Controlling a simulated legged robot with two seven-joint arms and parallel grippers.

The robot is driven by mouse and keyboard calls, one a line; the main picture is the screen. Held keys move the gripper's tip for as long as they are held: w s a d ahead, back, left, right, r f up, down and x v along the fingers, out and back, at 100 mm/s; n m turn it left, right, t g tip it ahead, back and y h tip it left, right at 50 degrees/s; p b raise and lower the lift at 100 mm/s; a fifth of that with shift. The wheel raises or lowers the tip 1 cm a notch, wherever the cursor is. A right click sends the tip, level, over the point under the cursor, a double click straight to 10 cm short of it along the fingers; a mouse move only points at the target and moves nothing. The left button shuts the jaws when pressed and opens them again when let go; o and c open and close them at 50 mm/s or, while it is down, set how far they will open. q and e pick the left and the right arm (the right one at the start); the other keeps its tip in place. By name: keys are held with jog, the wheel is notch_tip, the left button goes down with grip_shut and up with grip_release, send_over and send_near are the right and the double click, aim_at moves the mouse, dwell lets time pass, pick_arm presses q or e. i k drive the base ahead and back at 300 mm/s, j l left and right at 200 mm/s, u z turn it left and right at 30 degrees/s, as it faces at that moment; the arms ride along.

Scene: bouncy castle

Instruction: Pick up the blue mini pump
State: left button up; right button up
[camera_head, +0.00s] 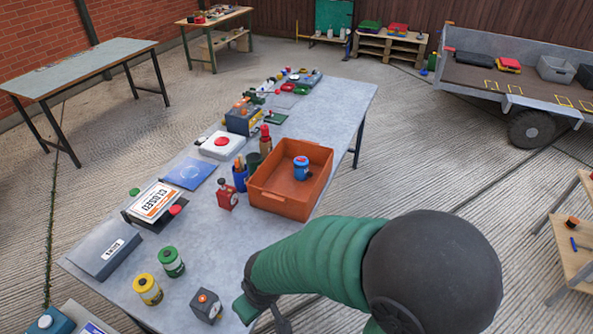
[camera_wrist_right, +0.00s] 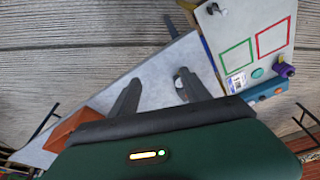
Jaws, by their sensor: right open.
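A small blue cylindrical object (camera_head: 301,168) with a darker top and a red mark stands inside the orange crate (camera_head: 262,197) on the long grey table. It may be the blue mini pump, but it is too small to be sure. My right arm reaches in from the lower right, and my right gripper (camera_head: 262,312) is near the table's front right edge, nearer than the crate and apart from it. In the right wrist view my right gripper (camera_wrist_right: 158,78) is open, with nothing between its fingers. My left gripper is not in view.
The wrist view shows a white board (camera_wrist_right: 250,40).

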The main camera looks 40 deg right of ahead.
aim_at(301, 172)
jog(key=l+u, duration=0.2)
jog(key=u, duration=0.15)
jog(key=l+u, duration=0.2)
jog(key=u, duration=0.15)
jog(key=l+u, duration=0.45)
jog(key=l, duration=0.35)
jog(key=k+l+u, duration=0.15)
jog(key=l, duration=0.3)
jog(key=k+l+u, duration=0.1)
jog(key=l, duration=0.35)
jog(key=k+l+u, duration=0.1)
jog(key=l, duration=0.3)
jog(key=k+l+u, duration=0.15)
jog(key=l, duration=0.3)
jog(key=k+l+u, duration=0.1)
jog(key=l, duration=0.3)
jog(key=k+l, duration=0.15)
jog(key=l, duration=0.2)
jog(key=k+l, duration=0.15)
jog(key=l, duration=0.2)
jog(key=k+l, duration=0.2)
jog(key=l, duration=0.15)
jog(key=k+l, duration=0.15)
jog(key=l, duration=0.15)
